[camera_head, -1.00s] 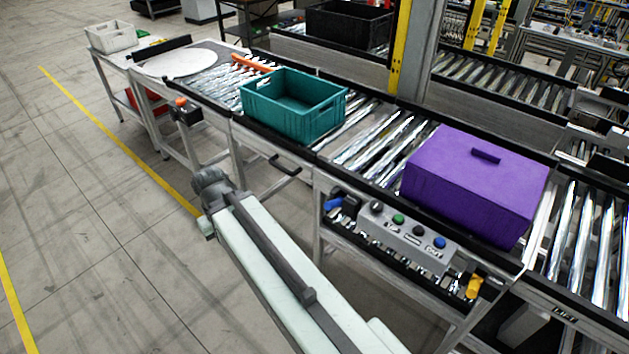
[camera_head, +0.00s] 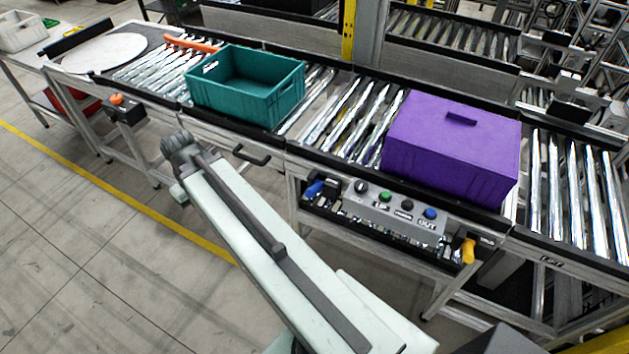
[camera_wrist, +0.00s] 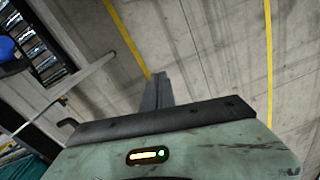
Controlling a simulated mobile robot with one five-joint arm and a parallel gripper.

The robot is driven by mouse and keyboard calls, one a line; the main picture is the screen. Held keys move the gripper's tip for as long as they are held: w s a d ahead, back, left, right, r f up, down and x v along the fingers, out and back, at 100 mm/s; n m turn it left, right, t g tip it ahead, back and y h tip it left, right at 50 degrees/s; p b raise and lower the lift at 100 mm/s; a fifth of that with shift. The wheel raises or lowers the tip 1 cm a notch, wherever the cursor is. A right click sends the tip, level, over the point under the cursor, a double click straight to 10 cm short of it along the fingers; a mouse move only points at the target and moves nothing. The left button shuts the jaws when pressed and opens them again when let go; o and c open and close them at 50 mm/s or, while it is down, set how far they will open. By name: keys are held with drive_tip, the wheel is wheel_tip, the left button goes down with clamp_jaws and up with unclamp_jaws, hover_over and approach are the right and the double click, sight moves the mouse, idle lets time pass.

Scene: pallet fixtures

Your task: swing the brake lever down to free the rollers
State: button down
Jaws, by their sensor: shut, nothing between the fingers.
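A control box on the conveyor's front has a blue handle (camera_head: 314,188) at its left and a yellow handle (camera_head: 468,250) pointing down at its right. I cannot tell which one is the brake lever. The rollers (camera_head: 345,118) show between a teal crate and a purple box. My gripper (camera_wrist: 160,78) is shut and empty in the wrist view, over bare floor and apart from the conveyor. Part of a blue thing (camera_wrist: 8,48) shows at that view's left edge. In the head view I cannot make out my fingers.
The teal crate (camera_head: 245,100) and purple box (camera_head: 452,150) stand on the conveyor. A black bar handle (camera_head: 250,157) juts from its front edge. An orange-topped button box (camera_head: 123,108) hangs further left. The floor in front is clear.

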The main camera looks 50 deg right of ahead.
drive_tip(key=s+d+r+t+y+p, duration=0.1)
drive_tip(key=s+d, duration=0.1)
drive_tip(key=d, duration=0.9)
drive_tip(key=s+d+r+y, duration=0.1)
drive_tip(key=s+d, duration=0.1)
drive_tip(key=d, duration=0.8)
wheel_tip(320, 180, up, 3)
drive_tip(key=n+t+p, duration=0.1)
drive_tip(key=n+t, duration=0.1)
drive_tip(key=t, duration=0.1)
hover_over(313, 187)
drive_tip(key=s+d, duration=0.5)
drive_tip(key=shift+d+f, duration=0.1)
drive_tip(key=shift+f, duration=0.1)
drive_tip(key=shift+f, duration=0.1)
drive_tip(key=b+x, duration=0.8)
drive_tip(key=s+a+b+x, duration=0.1)
drive_tip(key=b+x, duration=0.3)
drive_tip(key=x, duration=0.1)
drive_tip(key=shift+f, duration=0.1)
drive_tip(key=shift+w+a+f, duration=0.15)
drive_tip(key=shift+a+f, duration=0.1)
drive_tip(key=shift+r, duration=0.1)
